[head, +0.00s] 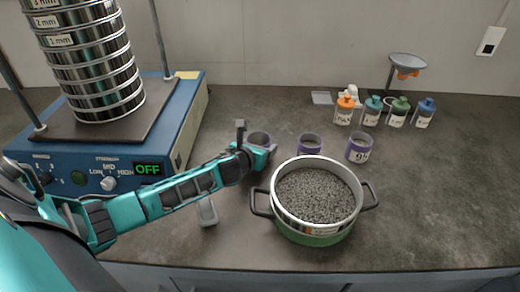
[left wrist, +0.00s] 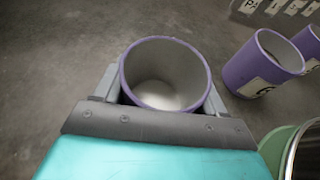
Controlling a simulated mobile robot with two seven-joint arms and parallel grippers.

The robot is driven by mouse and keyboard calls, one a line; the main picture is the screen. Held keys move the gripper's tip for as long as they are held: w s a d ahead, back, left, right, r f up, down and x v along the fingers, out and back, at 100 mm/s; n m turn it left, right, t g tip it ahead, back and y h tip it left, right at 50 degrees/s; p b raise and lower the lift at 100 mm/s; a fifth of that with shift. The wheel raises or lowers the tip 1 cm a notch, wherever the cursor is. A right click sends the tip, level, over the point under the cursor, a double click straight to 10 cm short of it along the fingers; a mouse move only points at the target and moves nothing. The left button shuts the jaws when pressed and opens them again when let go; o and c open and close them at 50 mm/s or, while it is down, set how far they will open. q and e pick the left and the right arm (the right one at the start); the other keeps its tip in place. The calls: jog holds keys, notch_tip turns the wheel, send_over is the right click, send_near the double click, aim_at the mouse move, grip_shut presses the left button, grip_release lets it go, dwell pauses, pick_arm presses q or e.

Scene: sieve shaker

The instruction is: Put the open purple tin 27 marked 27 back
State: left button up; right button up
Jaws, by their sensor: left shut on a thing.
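An open purple tin (head: 260,138) is between the fingers of my left gripper (head: 257,151), at the left end of a row of purple tins. In the left wrist view the tin (left wrist: 165,72) is upright, with a finger on each side and a pale inside bottom. Its marking does not show, and I cannot tell whether it touches the counter. A second purple tin (head: 310,144) stands to its right, and a third (head: 360,149) bears a label that seems to start with 9. My right gripper is not in view.
A green-based pot-like sieve pan (head: 318,232) full of grey grains stands in front of the tins. A blue shaker (head: 60,151) reading OFF, with a sieve stack (head: 95,75), is at left. Several capped bottles (head: 370,112) stand behind. The counter's right side is clear.

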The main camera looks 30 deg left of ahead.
pick_arm(q)
jog(key=shift+f, duration=0.15)
jog(key=o, duration=1.1)
jog(key=shift+s+r, duration=0.2)
jog(key=shift+r, duration=0.05)
jog(key=p+v, duration=0.2)
jog(key=v, duration=0.9)
jog(key=shift+s+d+r, duration=0.1)
jog(key=shift+s+d, duration=0.05)
jog(key=shift+s, duration=0.15)
